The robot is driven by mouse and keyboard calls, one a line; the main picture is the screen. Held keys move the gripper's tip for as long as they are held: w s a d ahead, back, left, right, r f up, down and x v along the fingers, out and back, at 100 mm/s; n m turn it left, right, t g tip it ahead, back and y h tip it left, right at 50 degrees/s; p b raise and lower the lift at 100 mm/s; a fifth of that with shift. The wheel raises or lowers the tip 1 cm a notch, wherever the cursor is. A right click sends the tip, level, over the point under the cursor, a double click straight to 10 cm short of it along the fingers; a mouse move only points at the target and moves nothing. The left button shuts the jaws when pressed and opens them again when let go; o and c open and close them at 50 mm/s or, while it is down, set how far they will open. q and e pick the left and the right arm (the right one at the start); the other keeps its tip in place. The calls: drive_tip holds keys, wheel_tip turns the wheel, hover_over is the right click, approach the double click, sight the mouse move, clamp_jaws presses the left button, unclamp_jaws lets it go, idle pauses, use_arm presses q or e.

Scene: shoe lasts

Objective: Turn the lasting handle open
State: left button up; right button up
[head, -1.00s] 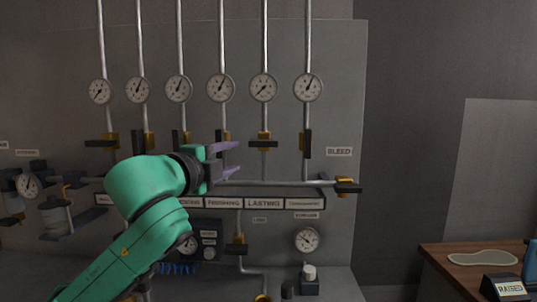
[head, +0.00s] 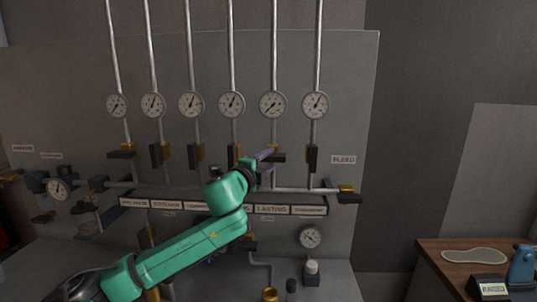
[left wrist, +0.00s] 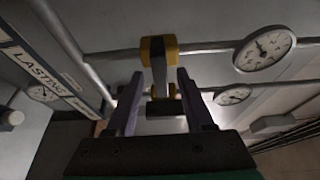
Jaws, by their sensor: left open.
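The lasting handle (head: 279,158) is a dark lever on a brass valve (head: 273,149), on the fifth pipe above the LASTING label (head: 271,209). It lies across its pipe. In the left wrist view the brass valve (left wrist: 158,48) is ahead, and its grey lever (left wrist: 159,72) points between my fingers. My left gripper (head: 267,155) is open at the lasting valve; in the wrist view its purple fingers (left wrist: 160,75) stand either side of the lever, with gaps that look clear. My arm hides part of the label row. My right gripper is not in view.
Neighbouring pipes carry similar levers, such as the upright one (head: 313,157) to the right. A bleed valve (head: 346,196) ends the horizontal pipe below. Gauges (head: 273,104) sit above. A wooden table (head: 440,255) stands at the right.

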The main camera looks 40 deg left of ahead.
use_arm(q)
drive_tip(key=shift+w, duration=0.2)
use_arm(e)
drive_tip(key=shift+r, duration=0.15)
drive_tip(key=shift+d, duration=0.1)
use_arm(q)
clamp_jaws()
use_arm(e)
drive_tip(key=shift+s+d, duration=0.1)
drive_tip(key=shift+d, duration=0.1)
